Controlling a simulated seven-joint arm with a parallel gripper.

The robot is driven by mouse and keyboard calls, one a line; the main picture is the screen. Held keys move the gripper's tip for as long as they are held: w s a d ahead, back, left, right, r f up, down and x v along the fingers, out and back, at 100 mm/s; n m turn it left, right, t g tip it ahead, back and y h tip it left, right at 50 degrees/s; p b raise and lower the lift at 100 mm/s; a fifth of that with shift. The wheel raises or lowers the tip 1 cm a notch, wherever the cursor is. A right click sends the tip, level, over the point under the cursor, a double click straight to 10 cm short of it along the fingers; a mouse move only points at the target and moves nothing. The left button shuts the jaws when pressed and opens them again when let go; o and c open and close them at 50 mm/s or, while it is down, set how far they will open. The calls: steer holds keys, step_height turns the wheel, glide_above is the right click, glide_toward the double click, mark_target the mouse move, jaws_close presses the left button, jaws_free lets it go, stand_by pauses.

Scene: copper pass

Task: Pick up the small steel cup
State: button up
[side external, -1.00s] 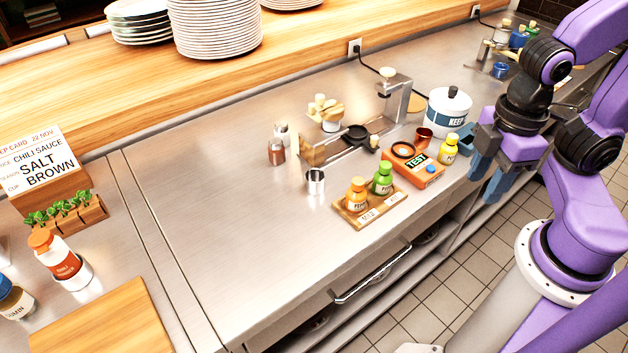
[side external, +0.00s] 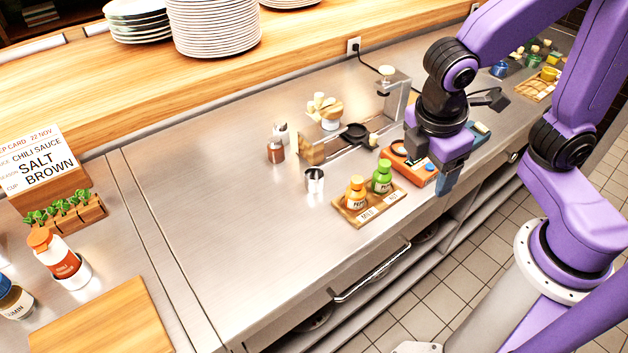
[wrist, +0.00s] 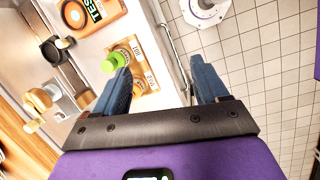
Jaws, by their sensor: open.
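The small steel cup (side external: 314,179) stands upright on the steel counter in the side external view, left of the wooden tray with the sauce bottles. I cannot make it out in the wrist view. My gripper (side external: 447,180) is over the right part of the counter near its front edge, to the right of the cup and well apart from it.
A wooden tray (side external: 367,212) with an orange bottle (side external: 355,192) and a green bottle (side external: 382,176) stands between cup and gripper. An orange TEST device (side external: 418,173) is beside my gripper. Shakers (side external: 276,151) stand behind the cup. The counter left of the cup is clear.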

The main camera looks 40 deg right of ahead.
mark_target(318, 173)
steer(key=w+a+f+n+t+h, duration=0.1)
steer(key=w+a+f+n+h, duration=0.1)
steer(key=a, duration=0.5)
steer(key=w+a+f+n+t+h, duration=0.2)
steer(key=w+a+n+h, duration=0.1)
steer(key=w+a, duration=0.3)
steer(key=w+a+f+n+t+h, duration=0.2)
steer(key=w+a+f+h, duration=0.1)
steer(key=a, duration=0.5)
steer(key=shift+w+a+f+n+h, duration=0.15)
steer(key=shift+w+a+h, duration=0.1)
steer(key=shift+w, duration=0.3)
steer(key=shift+w+a+r+n+h, duration=0.15)
steer(key=shift+w+h, duration=0.1)
steer(key=shift+w, duration=0.3)
steer(key=x, duration=1.7)
steer(key=shift+w+d+r, duration=0.1)
steer(key=shift+w, duration=0.2)
steer(key=c, duration=1.1)
